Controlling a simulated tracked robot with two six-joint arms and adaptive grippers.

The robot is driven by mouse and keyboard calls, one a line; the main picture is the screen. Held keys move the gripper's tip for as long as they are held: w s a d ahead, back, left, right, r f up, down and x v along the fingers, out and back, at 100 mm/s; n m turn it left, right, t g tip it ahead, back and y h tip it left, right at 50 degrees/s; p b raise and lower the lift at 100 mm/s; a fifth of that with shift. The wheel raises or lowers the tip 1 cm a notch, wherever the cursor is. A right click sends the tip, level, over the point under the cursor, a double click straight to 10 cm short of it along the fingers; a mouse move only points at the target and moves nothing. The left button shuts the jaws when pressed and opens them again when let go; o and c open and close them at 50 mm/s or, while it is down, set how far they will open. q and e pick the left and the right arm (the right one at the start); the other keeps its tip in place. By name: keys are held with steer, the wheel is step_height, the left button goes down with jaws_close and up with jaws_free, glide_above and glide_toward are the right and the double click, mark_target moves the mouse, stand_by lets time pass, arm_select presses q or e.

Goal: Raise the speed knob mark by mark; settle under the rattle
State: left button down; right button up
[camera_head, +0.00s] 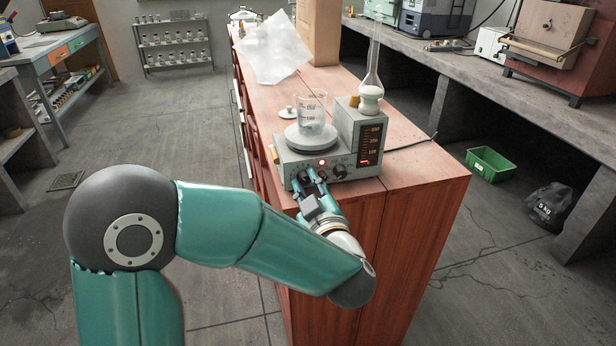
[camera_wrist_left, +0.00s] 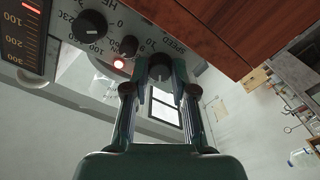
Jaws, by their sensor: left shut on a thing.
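A grey stirrer hotplate (camera_head: 289,160) stands at the near end of the wooden bench. A glass beaker (camera_head: 312,112) sits on its round plate (camera_head: 313,136). My left gripper (camera_head: 309,181) reaches its front panel; in the wrist view the gripper (camera_wrist_left: 161,80) is shut on the dark knob (camera_wrist_left: 160,70) beside the word SPEED. The pointer on this knob cannot be made out. Another dark knob (camera_wrist_left: 90,27) has a numbered dial. A red lamp (camera_wrist_left: 119,62) is lit. The upright scale (camera_head: 371,142) shows a short red bar low down. My right gripper is out of view.
A round-bottomed glass flask (camera_head: 371,88) stands on the scale housing. A crumpled clear sheet (camera_head: 272,50) and a cardboard box (camera_head: 319,30) lie farther back. A green bin (camera_head: 489,164) is on the floor.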

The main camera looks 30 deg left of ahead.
arm_select(q)
steer(key=shift+f+m+p, duration=0.25)
steer(key=shift+m+p, duration=0.15)
steer(key=shift+m, duration=0.4)
steer(key=shift+f, duration=0.1)
steer(key=c, duration=0.9)
jaws_free()
steer(key=shift+c, duration=0.2)
steer(key=shift+r, duration=0.45)
